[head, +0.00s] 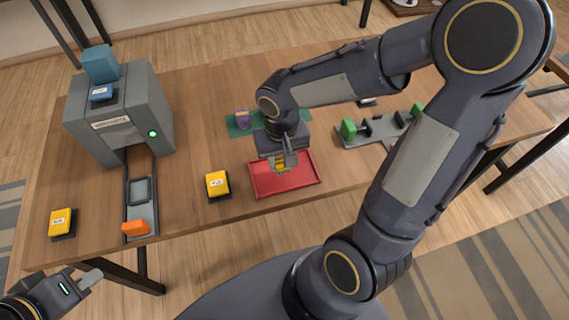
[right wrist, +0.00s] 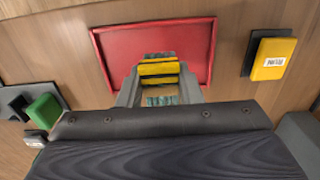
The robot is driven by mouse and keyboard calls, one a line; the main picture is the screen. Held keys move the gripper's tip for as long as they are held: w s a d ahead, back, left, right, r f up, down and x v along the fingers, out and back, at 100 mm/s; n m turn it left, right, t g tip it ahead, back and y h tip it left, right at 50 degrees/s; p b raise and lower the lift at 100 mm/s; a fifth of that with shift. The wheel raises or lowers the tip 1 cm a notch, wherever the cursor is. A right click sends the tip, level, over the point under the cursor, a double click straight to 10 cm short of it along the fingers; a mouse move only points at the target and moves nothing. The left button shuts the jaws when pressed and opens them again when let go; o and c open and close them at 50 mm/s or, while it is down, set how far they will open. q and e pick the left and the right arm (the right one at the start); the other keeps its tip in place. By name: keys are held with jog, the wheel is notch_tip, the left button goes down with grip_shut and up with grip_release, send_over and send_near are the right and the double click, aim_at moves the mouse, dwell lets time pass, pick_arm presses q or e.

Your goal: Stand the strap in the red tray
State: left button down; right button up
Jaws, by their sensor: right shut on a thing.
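The strap (head: 280,162) is a small yellow piece with dark bands. It also shows in the right wrist view (right wrist: 158,68), between the fingers of my right gripper (head: 283,168). My right gripper is shut on it, over the red tray (head: 305,183). The tray is flat with a low rim, and it also shows in the right wrist view (right wrist: 115,55). I cannot tell whether the strap touches the tray floor. My left gripper (head: 92,277) is off the table's front left edge, away from the tray; its finger gap is not clear.
A yellow block on a dark base (head: 217,184) stands just left of the tray, another (head: 62,222) at the far left. A grey machine (head: 120,120) with a chute and orange piece (head: 135,227) stands left. A green mat with a purple item (head: 242,119) lies behind. A grey fixture with green blocks (head: 348,129) is right.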

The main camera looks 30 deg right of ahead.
jog(key=shift+d+f, duration=0.2)
jog(key=shift+f, duration=0.1)
jog(key=shift+w+d+f, duration=0.1)
jog(key=shift+f, duration=0.8)
jog(key=shift+w+d+f, duration=0.1)
jog(key=shift+f, duration=0.75)
jog(key=shift+b, duration=0.3)
jog(key=shift+f, duration=0.25)
jog(key=o, duration=1)
jog(key=shift+r, duration=0.1)
jog(key=shift+o, duration=0.2)
